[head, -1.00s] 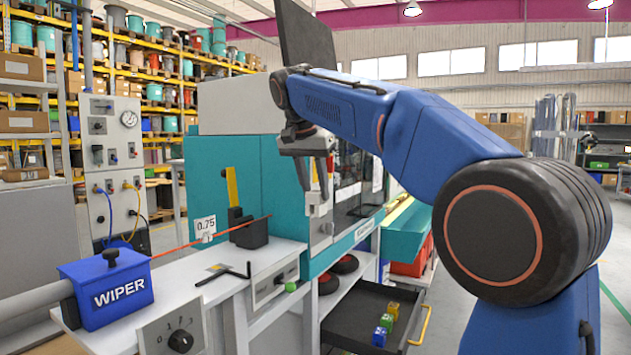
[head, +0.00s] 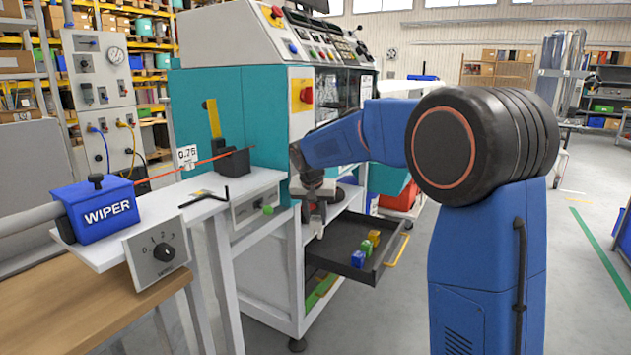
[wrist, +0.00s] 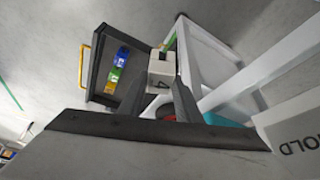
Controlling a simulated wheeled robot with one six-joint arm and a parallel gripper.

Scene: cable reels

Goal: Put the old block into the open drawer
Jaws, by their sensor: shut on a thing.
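My gripper (head: 314,213) points down near the left end of the open drawer in the head view. It is shut on a small whitish block with a dark mark on top, the old block (wrist: 162,66), seen between the fingers in the wrist view. The open drawer (head: 340,272) is a dark shallow tray with a yellow handle. In the wrist view the block overlaps the drawer's right side (wrist: 103,45); its height above the drawer is hard to tell. A blue block (head: 358,259), a green block (head: 366,248) and a yellow block (head: 374,236) lie in the drawer.
The teal and white machine cabinet (head: 240,110) stands behind and left of the gripper. A white bench with a blue wiper box (head: 97,209) is at left. A small green thing (head: 267,209) is at the bench front. The drawer's left part looks bare.

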